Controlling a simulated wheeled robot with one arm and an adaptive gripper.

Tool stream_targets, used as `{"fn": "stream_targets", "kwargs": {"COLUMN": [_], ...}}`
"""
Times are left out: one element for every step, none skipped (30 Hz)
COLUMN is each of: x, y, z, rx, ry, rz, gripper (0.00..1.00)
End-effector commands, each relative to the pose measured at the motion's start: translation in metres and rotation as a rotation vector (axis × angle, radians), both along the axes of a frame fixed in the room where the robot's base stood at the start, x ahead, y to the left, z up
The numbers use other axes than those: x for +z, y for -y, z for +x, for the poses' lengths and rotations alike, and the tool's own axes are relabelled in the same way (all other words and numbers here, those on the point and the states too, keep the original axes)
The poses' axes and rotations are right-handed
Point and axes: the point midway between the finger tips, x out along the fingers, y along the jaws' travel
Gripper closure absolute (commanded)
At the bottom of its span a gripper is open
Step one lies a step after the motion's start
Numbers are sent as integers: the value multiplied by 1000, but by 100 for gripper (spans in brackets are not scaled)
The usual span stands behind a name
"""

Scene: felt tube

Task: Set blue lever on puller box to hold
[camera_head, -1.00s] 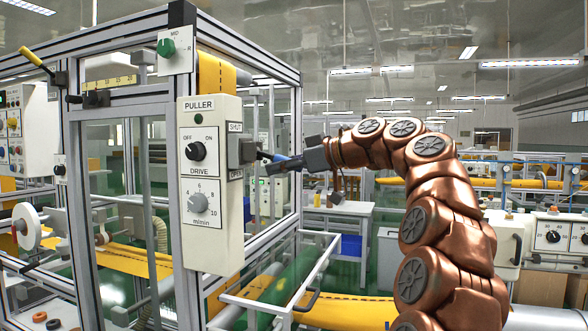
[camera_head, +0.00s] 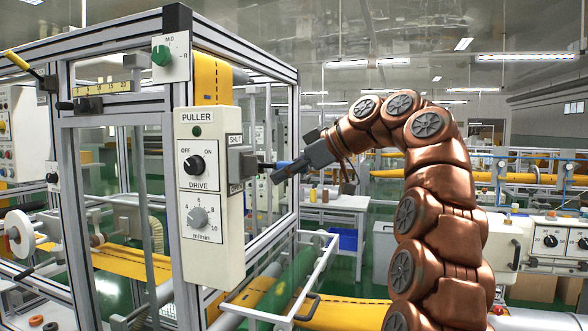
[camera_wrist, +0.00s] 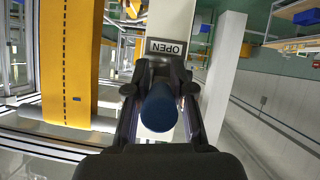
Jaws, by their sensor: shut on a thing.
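The puller box (camera_head: 209,235) is a tall pale panel on the machine frame. A grey lever block (camera_head: 241,163) sits on its right side, between a SHUT label above and an OPEN label below. A short dark rod sticks out to the right and ends in the blue lever grip (camera_head: 284,164), about level. My gripper (camera_head: 283,170) is shut on the blue grip, reaching in from the right and tilted down to the left. In the wrist view, the round end of the blue lever (camera_wrist: 158,108) lies between both fingers, beside the upside-down OPEN label (camera_wrist: 165,47).
Drive knobs (camera_head: 197,165) are on the box front. A white rail frame (camera_head: 285,285) juts out below my gripper. The machine's aluminium post (camera_head: 294,160) stands close behind the lever. Yellow felt (camera_head: 350,314) runs low at the bottom.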

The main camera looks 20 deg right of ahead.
Motion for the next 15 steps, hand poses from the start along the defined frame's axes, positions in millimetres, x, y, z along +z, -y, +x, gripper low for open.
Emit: {"fn": "stream_targets", "kwargs": {"x": [1, 1, 1, 1, 1, 1, 1, 1, 1, 1, 1, 1, 1, 1, 1], "y": [-2, -2, -2, -3, -3, -3, -3, -3, -3, -3, -3, -3, -2, -2, -2], "z": [0, 0, 0, 0, 0, 0, 0, 0, 0, 0, 0, 0, 0, 0, 0], "rx": [1, 3, 3, 3, 4, 4, 4, 4, 4, 4, 4, 4, 4, 4, 4], "ry": [-1, -1, -2, -2, -2, -2, -2, -2, -2, -2, -2, -1, -1, -1, -1], "rz": [-3, -4, -4, -4, -5, -5, -5, -5, -5, -5, -5, -4, -4, -4, -4], "gripper": [100, 100, 100, 100, 100, 100, 100, 100, 100, 100, 100, 100, 100, 74, 70]}}
